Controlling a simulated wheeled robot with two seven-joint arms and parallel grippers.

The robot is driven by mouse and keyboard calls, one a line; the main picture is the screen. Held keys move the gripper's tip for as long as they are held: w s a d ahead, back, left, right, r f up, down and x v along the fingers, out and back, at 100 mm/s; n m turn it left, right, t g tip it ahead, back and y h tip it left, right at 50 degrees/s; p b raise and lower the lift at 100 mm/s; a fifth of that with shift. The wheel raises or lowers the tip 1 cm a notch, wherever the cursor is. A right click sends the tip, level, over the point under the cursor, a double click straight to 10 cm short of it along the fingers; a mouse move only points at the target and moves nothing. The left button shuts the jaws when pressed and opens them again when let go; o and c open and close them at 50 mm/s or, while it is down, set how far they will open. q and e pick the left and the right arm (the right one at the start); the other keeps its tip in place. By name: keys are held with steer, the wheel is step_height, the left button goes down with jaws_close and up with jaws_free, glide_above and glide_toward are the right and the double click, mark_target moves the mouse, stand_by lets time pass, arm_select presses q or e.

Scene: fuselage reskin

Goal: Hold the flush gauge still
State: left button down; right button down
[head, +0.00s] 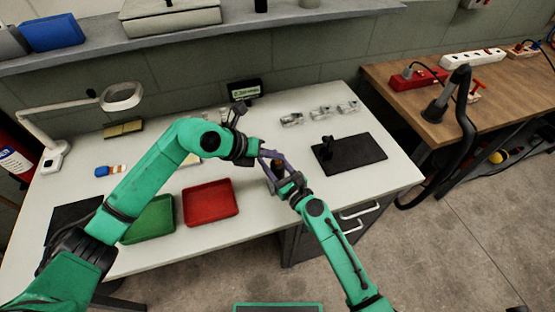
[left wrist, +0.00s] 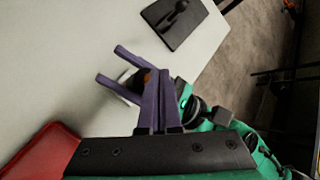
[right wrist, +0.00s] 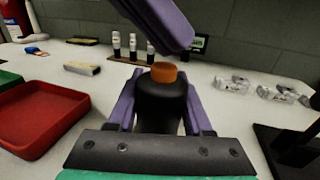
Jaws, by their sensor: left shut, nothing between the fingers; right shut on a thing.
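The flush gauge, taken to be the black cylinder with an orange top (right wrist: 160,100), stands upright between the purple fingers of my right gripper (right wrist: 163,105). That gripper is shut on it. The gauge also shows in the left wrist view (left wrist: 147,76), partly hidden by purple fingers. In the head view my right gripper (head: 276,177) is near the table's front edge. My left gripper (head: 268,155) is close beside it, shut and empty. In the right wrist view the left fingers (right wrist: 165,22) slant in above the orange top; whether they touch it I cannot tell.
A red tray (head: 210,204) and a green tray (head: 150,220) lie on the white table, left of the grippers. A black plate with an upright handle (head: 350,155) is to the right. Clear small parts (head: 320,113) lie behind. A magnifier lamp (head: 120,97) stands at the left.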

arm_select(q)
steer(key=shift+f, duration=0.55)
stand_by(0.7)
steer(key=shift+r, duration=0.95)
step_height(320, 180, up, 5)
steer(key=shift+r, duration=0.1)
stand_by(0.6)
arm_select(e)
steer(key=shift+c, duration=1.2)
jaws_free()
